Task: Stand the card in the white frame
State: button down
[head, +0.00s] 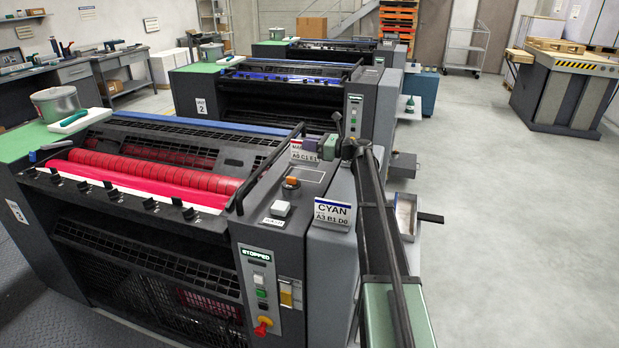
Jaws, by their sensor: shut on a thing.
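A card with a red band (303,155) and a line of letters and digits is at the end of my gripper (313,145), above the top of the nearest press's right end. The gripper is shut on this card at its upper edge. The arm and fingers hide part of the card and its heading. A card with a blue band reading CYAN (332,212) stands tilted on the right end of the same press, nearer to me. I cannot make out a separate white frame for certain; whether the red-banded card touches anything below is unclear.
The nearest press (140,185) has red rollers and a STOPPED panel (258,256). An orange knob (291,184) and a white button box (280,208) stick up near the cards. An open light tray (405,215) is right of my arm. Floor at right is clear.

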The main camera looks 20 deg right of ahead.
aim_at(310, 161)
jog(key=shift+f, duration=0.25)
notch_tip(310, 161, down, 5)
jog(key=b, duration=0.4)
jog(key=shift+r, duration=0.55)
jog(key=shift+f, duration=0.3)
jog(key=c, duration=1.2)
grip_release()
jog(key=shift+r, duration=0.1)
jog(key=shift+r+p, duration=0.35)
jog(key=v, duration=1.2)
jog(key=shift+f, duration=0.15)
